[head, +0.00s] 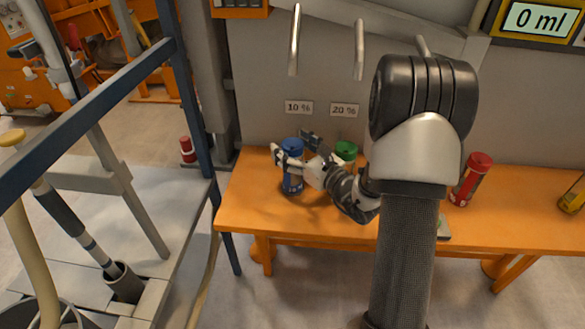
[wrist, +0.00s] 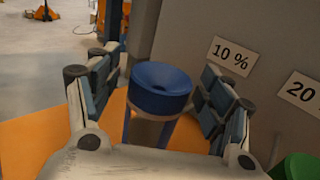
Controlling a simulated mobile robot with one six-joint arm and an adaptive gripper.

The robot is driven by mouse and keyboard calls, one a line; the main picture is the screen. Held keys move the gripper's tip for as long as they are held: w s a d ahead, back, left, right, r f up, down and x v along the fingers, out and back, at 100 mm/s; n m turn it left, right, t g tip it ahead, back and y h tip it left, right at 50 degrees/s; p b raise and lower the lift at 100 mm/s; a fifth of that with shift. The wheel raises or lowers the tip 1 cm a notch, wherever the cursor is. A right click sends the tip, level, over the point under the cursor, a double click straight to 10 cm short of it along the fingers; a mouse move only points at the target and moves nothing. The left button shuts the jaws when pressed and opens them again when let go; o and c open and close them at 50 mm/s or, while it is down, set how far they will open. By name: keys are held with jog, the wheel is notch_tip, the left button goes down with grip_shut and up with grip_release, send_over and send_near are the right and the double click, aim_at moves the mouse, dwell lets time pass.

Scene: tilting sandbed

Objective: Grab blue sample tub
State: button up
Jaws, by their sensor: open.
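The blue sample tub (head: 292,182) stands upright on the orange bench, below the "10 %" label. Its wide blue lid (wrist: 160,88) shows in the wrist view between my two fingers. My gripper (head: 293,152) is open at the tub, with one finger on each side of it. In the wrist view my gripper (wrist: 160,100) shows gaps between the lid and both fingers. The lower part of the tub is partly hidden by my gripper's palm in that view.
A green-lidded tub (head: 346,151) stands just right, partly behind my arm. A red tub (head: 472,178) stands farther right on the orange bench (head: 520,210). The grey wall with "10 %" (head: 299,107) and "20 %" (head: 344,110) labels rises behind. A blue metal frame (head: 185,90) stands left.

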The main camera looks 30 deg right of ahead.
jog(key=shift+w, duration=0.1)
jog(key=shift+c, duration=0.3)
grip_shut()
dwell(0.7)
